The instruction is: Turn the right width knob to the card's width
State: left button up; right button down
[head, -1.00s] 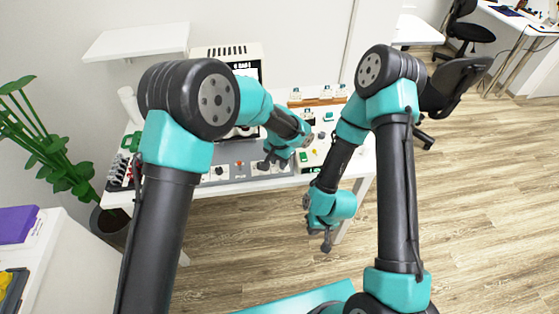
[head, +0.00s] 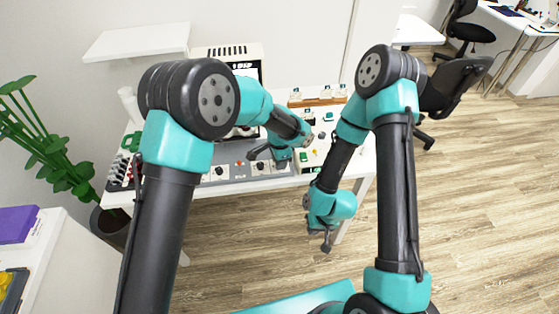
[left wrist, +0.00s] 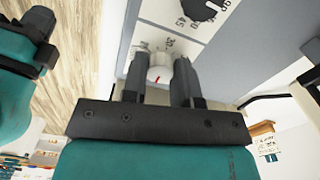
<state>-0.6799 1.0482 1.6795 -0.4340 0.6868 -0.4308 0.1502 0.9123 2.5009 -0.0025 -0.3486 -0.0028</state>
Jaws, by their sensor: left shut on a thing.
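In the left wrist view my left gripper (left wrist: 160,72) is shut on a small pale knob (left wrist: 157,66) with a red mark, one finger on each side. The knob sits on a white dial plate (left wrist: 148,38) with numbers around it, partly hidden by the fingers. A black knob (left wrist: 200,7) on a numbered dial is beside it. In the head view my left gripper (head: 281,163) is at the right part of the grey panel (head: 238,170) and hides the held knob. My right gripper (head: 327,243) hangs in front of the bench; its opening is too small to judge. I cannot make out the card.
Other panel knobs (head: 219,172) lie left of my left gripper. A cream unit with a green button (head: 304,157) is to its right. A lit display (head: 245,68) stands behind, its text unreadable. Small bottles (head: 326,91) stand at the back.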

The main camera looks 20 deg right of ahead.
pick_arm(q)
jog(key=o, duration=0.9)
jog(key=shift+o, duration=0.2)
jog(key=shift+r, duration=0.1)
notch_tip(320, 180, up, 17)
jog(key=shift+r, duration=0.15)
dwell(0.4)
